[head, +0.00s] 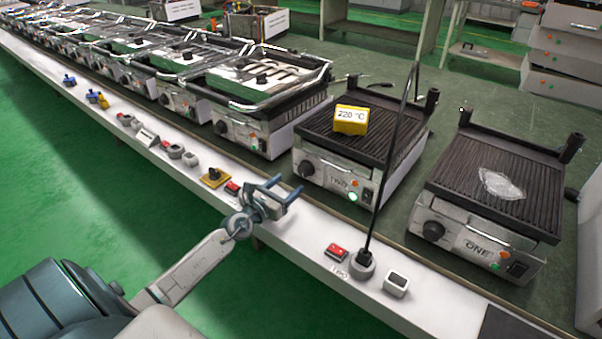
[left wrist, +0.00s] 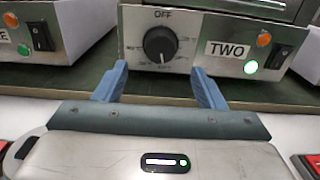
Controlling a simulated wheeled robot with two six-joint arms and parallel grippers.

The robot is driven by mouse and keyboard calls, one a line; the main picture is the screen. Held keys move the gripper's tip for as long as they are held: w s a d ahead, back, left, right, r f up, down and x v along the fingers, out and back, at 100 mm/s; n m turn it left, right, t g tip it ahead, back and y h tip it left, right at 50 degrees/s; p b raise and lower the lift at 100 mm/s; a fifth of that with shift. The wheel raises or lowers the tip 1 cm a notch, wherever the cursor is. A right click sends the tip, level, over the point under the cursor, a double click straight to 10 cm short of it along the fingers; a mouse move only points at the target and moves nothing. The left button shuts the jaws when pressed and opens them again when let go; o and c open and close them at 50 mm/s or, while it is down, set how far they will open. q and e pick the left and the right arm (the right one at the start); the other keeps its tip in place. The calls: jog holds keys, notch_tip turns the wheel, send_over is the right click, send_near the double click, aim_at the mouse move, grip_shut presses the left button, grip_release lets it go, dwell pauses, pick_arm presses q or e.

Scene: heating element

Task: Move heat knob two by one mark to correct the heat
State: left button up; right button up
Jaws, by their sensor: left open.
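The grill labelled TWO (head: 340,184) stands on the bench, with its black heat knob (head: 306,168) at the left of its front panel. A yellow display reading 220 °C (head: 350,120) sits on its ribbed plate. In the left wrist view the knob (left wrist: 160,43) is round and dark, with a white pointer line and OFF printed above it. My left gripper (head: 287,191) is open and empty, in front of the panel and a little short of the knob. In the left wrist view its blue fingers (left wrist: 158,88) are spread to either side below the knob. My right gripper is not in view.
A grill labelled ONE (head: 474,243) stands to the right with a clear patch on its plate. A thin black pole (head: 388,165) rises from the white ledge between the grills. Red switches (head: 336,251) and other small controls line the ledge. More appliances stand at the left.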

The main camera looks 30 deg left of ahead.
aim_at(302, 173)
pick_arm(q)
jog(key=w, duration=0.5)
jog(key=w+b, duration=0.1)
jog(key=w, duration=0.1)
jog(key=shift+w+d, duration=0.15)
jog(key=shift+d, duration=0.15)
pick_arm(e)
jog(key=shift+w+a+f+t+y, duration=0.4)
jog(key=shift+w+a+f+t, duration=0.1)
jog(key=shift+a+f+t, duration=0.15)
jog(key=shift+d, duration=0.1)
